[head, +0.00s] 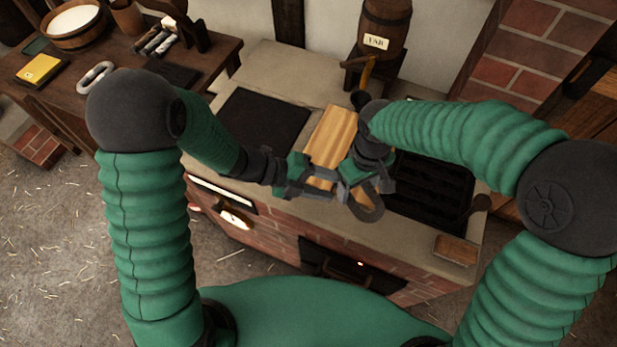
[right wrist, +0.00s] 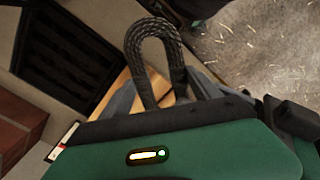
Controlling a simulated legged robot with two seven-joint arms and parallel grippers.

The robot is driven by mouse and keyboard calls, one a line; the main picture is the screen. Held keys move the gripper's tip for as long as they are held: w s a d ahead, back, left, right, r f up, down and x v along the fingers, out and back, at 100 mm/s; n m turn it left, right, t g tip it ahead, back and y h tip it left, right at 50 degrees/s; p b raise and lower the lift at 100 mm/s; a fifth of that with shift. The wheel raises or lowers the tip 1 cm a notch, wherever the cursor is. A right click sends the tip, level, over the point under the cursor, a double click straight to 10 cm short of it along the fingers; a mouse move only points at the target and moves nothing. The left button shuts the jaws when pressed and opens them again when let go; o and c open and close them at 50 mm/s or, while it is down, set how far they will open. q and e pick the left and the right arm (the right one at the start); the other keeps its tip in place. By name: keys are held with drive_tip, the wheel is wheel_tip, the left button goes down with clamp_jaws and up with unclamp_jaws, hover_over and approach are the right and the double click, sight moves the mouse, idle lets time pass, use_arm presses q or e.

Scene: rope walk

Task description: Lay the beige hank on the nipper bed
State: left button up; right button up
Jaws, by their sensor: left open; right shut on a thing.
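My right gripper (head: 362,190) is shut on a dark, speckled hank (head: 369,211), whose loop hangs in front of the bench's front edge. In the right wrist view the loop (right wrist: 150,35) sticks out from between the fingers and looks dark grey, not beige. My left gripper (head: 308,184) is open and empty, just left of the right one. A grooved, light wooden bed (head: 332,135), apparently the nipper bed, lies behind and partly beneath both grippers; its near end is partly hidden. A pale hank (head: 96,77) lies on the left table.
A dark plate (head: 262,122) and a dark ribbed tray (head: 432,190) flank the wooden bed on the brick bench. A barrel (head: 385,22) stands behind it. A wooden block (head: 455,249) sits at the front right. The left table holds a bowl (head: 73,22) and a yellow box (head: 39,69).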

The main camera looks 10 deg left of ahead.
use_arm(q)
drive_tip(key=shift+x, duration=1)
clamp_jaws()
use_arm(e)
drive_tip(key=o, duration=1.7)
drive_tip(key=shift+c, duration=0.2)
